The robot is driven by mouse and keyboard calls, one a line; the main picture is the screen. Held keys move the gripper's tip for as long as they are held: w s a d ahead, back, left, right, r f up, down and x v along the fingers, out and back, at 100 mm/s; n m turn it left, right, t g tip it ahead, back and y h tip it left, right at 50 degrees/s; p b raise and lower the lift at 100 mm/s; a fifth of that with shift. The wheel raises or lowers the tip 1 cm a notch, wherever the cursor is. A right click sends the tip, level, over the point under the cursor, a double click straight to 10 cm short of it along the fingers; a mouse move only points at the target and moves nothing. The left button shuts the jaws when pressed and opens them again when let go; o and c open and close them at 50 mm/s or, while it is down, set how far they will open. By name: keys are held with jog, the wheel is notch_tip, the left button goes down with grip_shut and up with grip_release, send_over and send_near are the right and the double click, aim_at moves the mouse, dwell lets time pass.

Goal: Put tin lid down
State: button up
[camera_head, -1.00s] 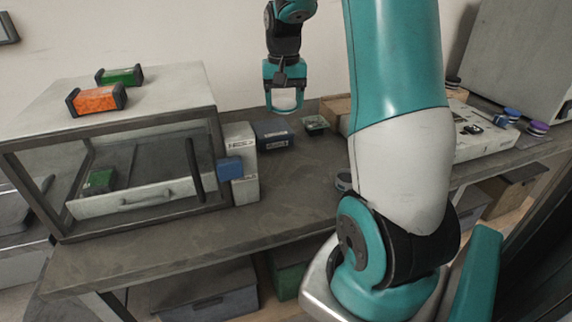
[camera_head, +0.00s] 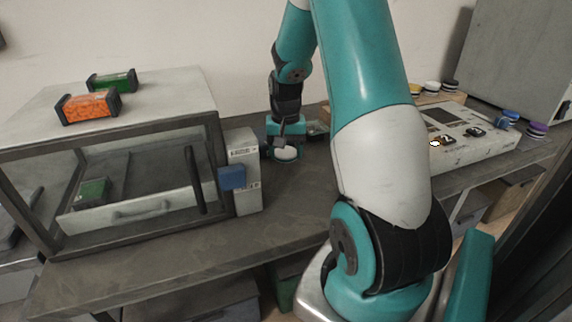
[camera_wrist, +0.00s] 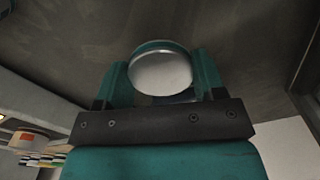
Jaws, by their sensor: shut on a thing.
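The tin lid is a round, pale disc (camera_head: 286,154) with a teal rim, low over the back of the workbench in the head view. In the wrist view the lid (camera_wrist: 161,72) sits between the two teal fingers. My gripper (camera_head: 285,150) is shut on it, and the gripper also shows in the wrist view (camera_wrist: 160,82). The lid is close to the bench top (camera_head: 275,210); I cannot tell whether it touches. Part of the lid's edge is hidden by the fingers.
A glass-fronted cabinet (camera_head: 130,135) carries an orange box (camera_head: 88,107) and a green box (camera_head: 112,81) at left. A blue block (camera_head: 232,177) is on the grey-white unit (camera_head: 245,150). A white panel (camera_head: 470,140) stands at right. The front middle of the bench is clear.

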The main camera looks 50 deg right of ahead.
aim_at(286, 172)
jog(key=shift+f, duration=2.05)
jog(key=shift+f, duration=0.2)
jog(key=o, duration=1)
jog(key=shift+r, duration=0.15)
notch_tip(286, 172, up, 12)
jog(key=shift+r+p, duration=0.1)
jog(key=shift+p, duration=0.25)
